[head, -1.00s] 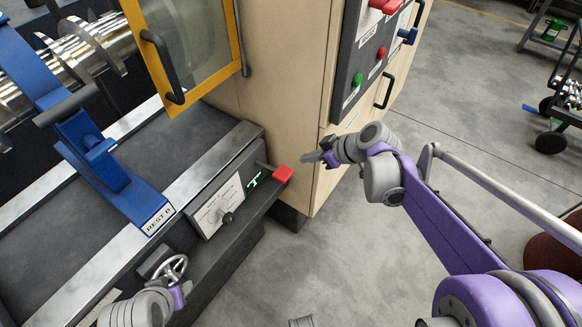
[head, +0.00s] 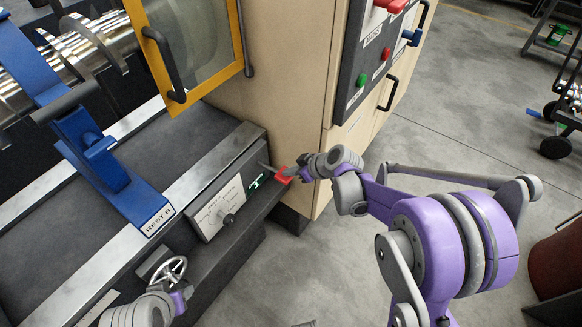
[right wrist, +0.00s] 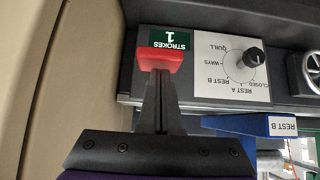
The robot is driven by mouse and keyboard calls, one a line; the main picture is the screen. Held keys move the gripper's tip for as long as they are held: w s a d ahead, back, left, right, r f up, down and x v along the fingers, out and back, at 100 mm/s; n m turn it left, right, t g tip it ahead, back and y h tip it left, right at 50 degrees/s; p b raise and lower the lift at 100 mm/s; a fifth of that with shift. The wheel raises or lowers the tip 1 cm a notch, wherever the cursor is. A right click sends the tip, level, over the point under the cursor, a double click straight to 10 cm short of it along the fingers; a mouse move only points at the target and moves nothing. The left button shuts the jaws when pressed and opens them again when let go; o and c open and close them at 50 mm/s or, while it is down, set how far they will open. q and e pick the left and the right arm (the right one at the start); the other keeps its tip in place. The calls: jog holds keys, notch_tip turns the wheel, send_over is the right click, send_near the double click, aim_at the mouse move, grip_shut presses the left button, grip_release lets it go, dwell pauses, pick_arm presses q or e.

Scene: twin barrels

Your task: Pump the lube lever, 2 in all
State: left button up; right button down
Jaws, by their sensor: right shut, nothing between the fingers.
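The lube lever has a red handle (head: 281,175) on a short shaft at the right end of the grey machine panel. My right gripper (head: 301,168) is shut and empty, its fingertips right at the red handle; I cannot tell whether they touch. In the right wrist view, the closed fingers (right wrist: 160,100) point straight at the red handle (right wrist: 160,60). A green counter (right wrist: 168,40) beside the handle reads STROKES 1. My left gripper (head: 182,298) is low at the left by the handwheel; its fingers are not clear.
A selector dial (head: 228,219) sits on the panel left of the lever. A small handwheel (head: 170,270) is below it. The blue Rest B (head: 138,205) stands on the bed. A beige cabinet (head: 290,110) with a button panel (head: 375,60) rises behind the lever.

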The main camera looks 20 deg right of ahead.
notch_tip(320, 180, down, 6)
jog(key=s+t+y+b, duration=0.1)
jog(key=t+b, duration=0.1)
jog(key=b, duration=0.4)
jog(key=shift+d, duration=0.3)
